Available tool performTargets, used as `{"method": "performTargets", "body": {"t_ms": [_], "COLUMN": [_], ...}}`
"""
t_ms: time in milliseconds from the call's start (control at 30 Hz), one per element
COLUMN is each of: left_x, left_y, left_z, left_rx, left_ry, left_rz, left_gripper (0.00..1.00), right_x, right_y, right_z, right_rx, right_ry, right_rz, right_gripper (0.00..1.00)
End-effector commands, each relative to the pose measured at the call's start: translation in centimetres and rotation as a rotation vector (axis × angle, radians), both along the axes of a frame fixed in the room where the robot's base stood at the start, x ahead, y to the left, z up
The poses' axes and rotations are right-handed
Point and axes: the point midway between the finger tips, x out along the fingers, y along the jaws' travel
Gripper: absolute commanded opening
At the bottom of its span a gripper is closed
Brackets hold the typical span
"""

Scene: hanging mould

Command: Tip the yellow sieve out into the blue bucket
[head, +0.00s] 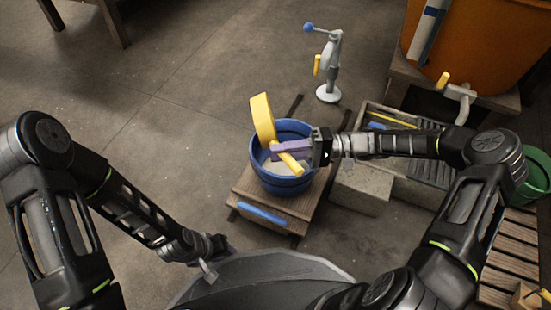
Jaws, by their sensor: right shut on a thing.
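The yellow sieve (263,119) is tilted steeply, nearly on edge, over the left rear part of the blue bucket (283,184). Its yellow handle (296,164) shows over the bucket's mouth. My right gripper (294,151) reaches in from the right over the bucket and is shut on the sieve; its fingers partly hide the handle. Something pale shows inside the bucket, but I cannot tell what it is. My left gripper (208,271) hangs low near my base, away from the bucket, and its fingers are too unclear to read.
The bucket stands on a low wooden platform (243,188) with a blue bar (263,215) at its front. A grey crank device (328,75) stands behind. A tray (370,112), a concrete block (361,188) and a green bucket (537,170) are to the right. The floor at left is clear.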

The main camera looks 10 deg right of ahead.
Motion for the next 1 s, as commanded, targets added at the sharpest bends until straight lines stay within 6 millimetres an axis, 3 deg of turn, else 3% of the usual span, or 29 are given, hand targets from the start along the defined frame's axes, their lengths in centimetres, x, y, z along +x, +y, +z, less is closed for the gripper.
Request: {"method": "performTargets", "body": {"t_ms": [33,333,1000], "left_x": [0.1,0.1,0.1], "left_y": [0.0,0.0,0.1], "left_z": [-0.9,-0.6,-0.6], "left_rx": [-0.001,-0.002,-0.001], "left_ry": [-0.001,0.000,0.000], "left_rz": [0.001,0.001,0.002], "left_gripper": [0.31,0.31,0.31], "right_x": [0.0,0.0,0.0], "right_y": [-0.3,-1.7,-1.8], "right_z": [-0.6,-0.9,-0.9], "right_rx": [0.036,0.225,0.236], "right_ry": [0.000,0.001,0.001], "right_rz": [-0.002,0.000,0.001], "right_gripper": [0.00,0.00,0.00]}}
